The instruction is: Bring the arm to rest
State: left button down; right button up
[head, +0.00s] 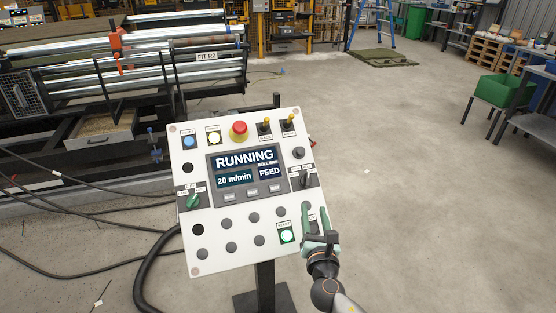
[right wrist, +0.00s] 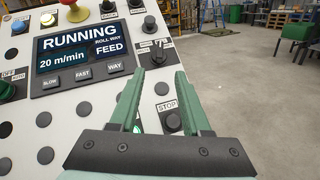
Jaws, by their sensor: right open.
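My right gripper (head: 314,222) is at the lower right of the white control panel (head: 185,240), beside the lit green START button (head: 287,235). In the right wrist view its two green fingers (right wrist: 158,105) are apart with nothing between them, in front of the panel. A black knob by a STOP label (right wrist: 172,122) shows next to the right finger. I cannot tell if a finger touches the panel. The display (head: 245,170) reads RUNNING, 20 m/min, ROLL WAY, FEED. My left gripper is in neither view.
A red emergency button (head: 238,130) tops the panel, which stands on a dark post (head: 265,285). Black cables (head: 150,270) lie on the floor at left. A roller machine (head: 160,60) stands behind. Open concrete floor (head: 410,180) lies to the right, before a green bin (head: 500,92).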

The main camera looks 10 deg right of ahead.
jog(key=s+a+f+m+g+y+p, duration=0.1)
jog(key=s+f+m+g+y, duration=0.15)
jog(key=s+f+m, duration=0.5)
jog(key=s+a+f+m+g+y+p, duration=0.1)
jog(key=s+a+f+m+g, duration=0.15)
jog(key=s+f+m, duration=0.5)
jog(key=s+a+f+m+g+y, duration=0.2)
jog(key=s+m+g+y, duration=0.1)
jog(key=s+m, duration=1)
jog(key=shift+a+f+m, duration=0.15)
jog(key=shift+m, duration=0.35)
dwell(1.9)
grip_shut()
dwell(1.5)
